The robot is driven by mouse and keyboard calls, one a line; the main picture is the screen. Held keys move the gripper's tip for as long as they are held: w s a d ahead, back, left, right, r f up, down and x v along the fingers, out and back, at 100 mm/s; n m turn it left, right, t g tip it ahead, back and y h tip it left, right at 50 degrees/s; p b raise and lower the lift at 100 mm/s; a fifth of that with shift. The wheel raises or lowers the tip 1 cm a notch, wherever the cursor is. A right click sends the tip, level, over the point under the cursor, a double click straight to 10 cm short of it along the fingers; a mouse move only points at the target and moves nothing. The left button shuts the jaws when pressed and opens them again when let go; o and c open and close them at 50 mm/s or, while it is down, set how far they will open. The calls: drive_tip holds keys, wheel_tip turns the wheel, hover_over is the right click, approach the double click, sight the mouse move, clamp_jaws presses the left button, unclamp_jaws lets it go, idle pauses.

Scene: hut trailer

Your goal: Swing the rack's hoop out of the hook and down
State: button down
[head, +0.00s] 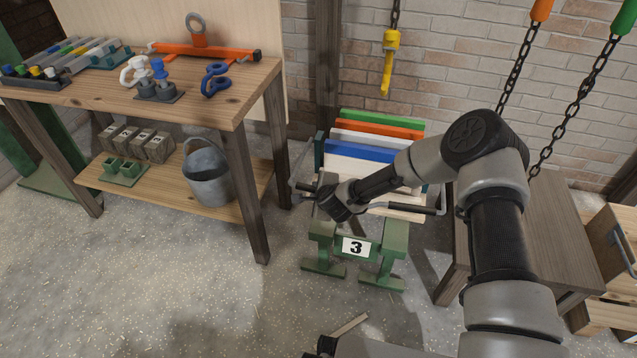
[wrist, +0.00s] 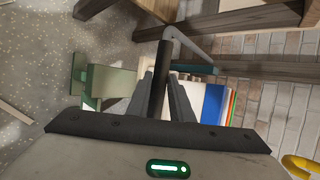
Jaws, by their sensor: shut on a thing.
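The rack's hoop is a grey bent rod with a black grip bar (head: 424,209), low across the front of the rack. The rack (head: 388,238) is a green stand marked 3, holding several coloured boards. My gripper (head: 331,205) is at the left part of the bar and covers some of it. In the wrist view, my gripper's fingers (wrist: 160,90) are shut around the black bar, with the grey rod (wrist: 190,46) bending away beyond them. A yellow hook (head: 388,66) hangs on a chain above and behind the rack, apart from the hoop.
A workbench (head: 235,92) with tools on top and a metal bucket (head: 207,175) on its lower shelf stands at left. A wooden table (head: 560,235) stands close at right, below hanging chains. The floor in front of the rack is mostly clear.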

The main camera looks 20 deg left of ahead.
drive_tip(key=shift+s+f+t, duration=0.1)
drive_tip(key=shift+f+t, duration=0.3)
drive_tip(key=shift+f, duration=0.5)
drive_tip(key=c, duration=1.6)
unclamp_jaws()
drive_tip(key=shift+f, duration=0.1)
drive_tip(key=p+v, duration=0.4)
drive_tip(key=v, duration=1.3)
drive_tip(key=shift+s+d, duration=0.1)
drive_tip(key=shift+d, duration=0.05)
